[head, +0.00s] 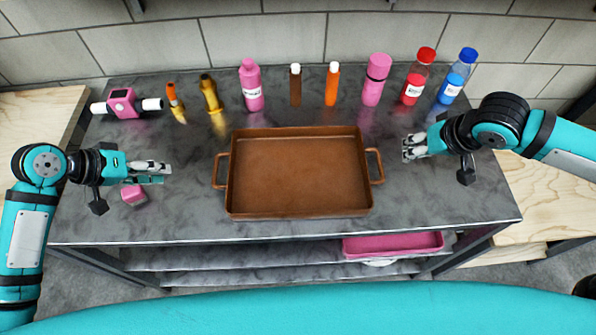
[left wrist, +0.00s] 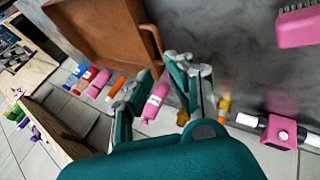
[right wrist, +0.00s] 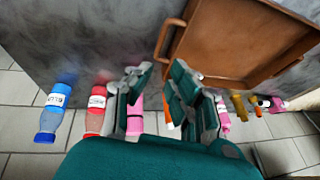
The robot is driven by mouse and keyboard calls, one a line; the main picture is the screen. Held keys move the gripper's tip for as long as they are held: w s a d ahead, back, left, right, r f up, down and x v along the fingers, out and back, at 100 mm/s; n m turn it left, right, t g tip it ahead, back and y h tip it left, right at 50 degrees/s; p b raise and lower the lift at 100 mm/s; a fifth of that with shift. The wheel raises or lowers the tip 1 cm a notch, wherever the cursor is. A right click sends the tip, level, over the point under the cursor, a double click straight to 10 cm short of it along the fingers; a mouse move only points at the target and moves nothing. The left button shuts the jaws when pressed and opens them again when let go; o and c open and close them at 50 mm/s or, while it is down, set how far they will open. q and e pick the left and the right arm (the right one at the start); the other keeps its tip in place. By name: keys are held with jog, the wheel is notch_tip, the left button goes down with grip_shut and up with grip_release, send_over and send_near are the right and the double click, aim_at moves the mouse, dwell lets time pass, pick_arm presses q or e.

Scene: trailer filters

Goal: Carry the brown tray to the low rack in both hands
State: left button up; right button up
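The brown tray (head: 300,185) sits flat on the grey table, with a loop handle at its left and right ends. It looks empty. My left gripper (head: 168,172) is open and empty, left of the left handle (head: 220,170) and apart from it. My right gripper (head: 405,148) is open and empty, a little right of the right handle (head: 376,166) and apart from it. The tray also shows in the left wrist view (left wrist: 100,30) and the right wrist view (right wrist: 235,40). Low shelves (head: 200,262) show under the table; I cannot tell if these are the rack.
Several bottles and tubes, among them a pink bottle (head: 250,88) and a blue bottle (head: 456,78), stand along the table's back. A pink device (head: 122,102) lies back left. A pink tray (head: 393,245) occupies the lower shelf's right.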

aim_at(214, 173)
pick_arm(q)
jog(key=shift+d+f, duration=0.1)
pick_arm(e)
jog(key=shift+f, duration=0.1)
